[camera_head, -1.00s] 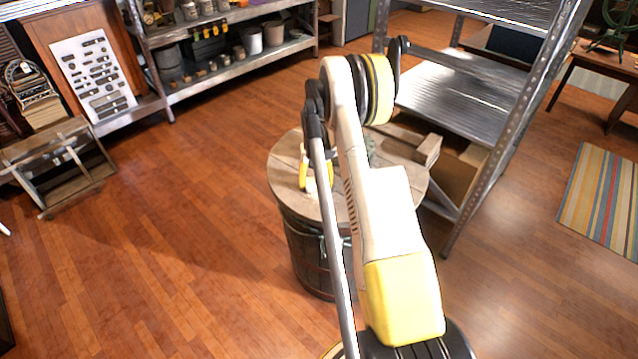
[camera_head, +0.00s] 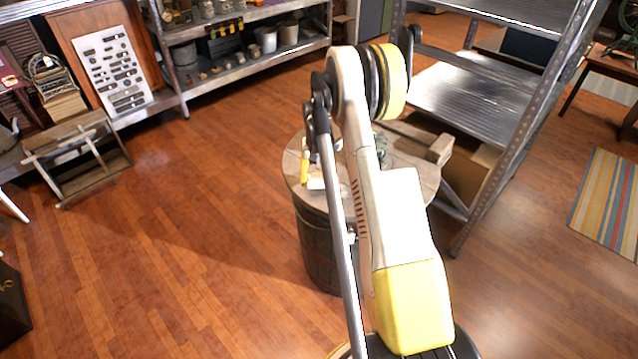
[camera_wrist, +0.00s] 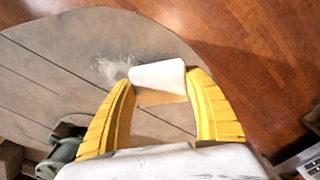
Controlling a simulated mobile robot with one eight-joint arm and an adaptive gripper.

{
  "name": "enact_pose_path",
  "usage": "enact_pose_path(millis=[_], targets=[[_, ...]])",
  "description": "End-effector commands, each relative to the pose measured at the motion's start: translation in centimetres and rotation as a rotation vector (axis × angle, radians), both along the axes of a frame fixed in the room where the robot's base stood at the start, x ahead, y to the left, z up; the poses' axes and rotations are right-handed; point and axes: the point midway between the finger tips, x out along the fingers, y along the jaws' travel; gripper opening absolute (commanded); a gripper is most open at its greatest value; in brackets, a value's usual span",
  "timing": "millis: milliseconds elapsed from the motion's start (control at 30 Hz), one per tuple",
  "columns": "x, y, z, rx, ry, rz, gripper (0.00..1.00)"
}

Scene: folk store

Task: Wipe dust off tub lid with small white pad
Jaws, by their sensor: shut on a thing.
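The tub lid (camera_head: 295,160) is a round, planked wooden top on a dark barrel-like tub (camera_head: 318,245). It fills much of the wrist view (camera_wrist: 45,65). A pale dust smear (camera_wrist: 112,68) lies on it just left of the small white pad (camera_wrist: 158,75). My gripper (camera_wrist: 160,84) has its yellow fingers shut on the pad near the lid's edge. I cannot tell whether the pad touches the wood. In the head view the pad (camera_head: 316,184) and one yellow finger show at the lid's left part; my arm hides the lid's middle.
A grey-green object (camera_head: 381,147) and a wooden block (camera_head: 439,149) are at the lid's far right side. A metal shelf (camera_head: 490,150) stands close behind on the right. The wooden floor (camera_head: 200,220) left of the tub is open.

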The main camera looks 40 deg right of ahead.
Motion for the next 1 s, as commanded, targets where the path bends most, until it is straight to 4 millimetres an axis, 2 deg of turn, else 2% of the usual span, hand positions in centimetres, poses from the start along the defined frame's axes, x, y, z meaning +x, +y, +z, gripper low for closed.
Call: enact_pose_path(millis=[100,467,1000], targets=[[0.1,0.2,1.4,0.0,0.0,0.002,0.32],[0.3,0.7,4.3,0.0,0.0,0.006,0.32],[0.3,0.8,4.5,0.0,0.0,0.006,0.32]])
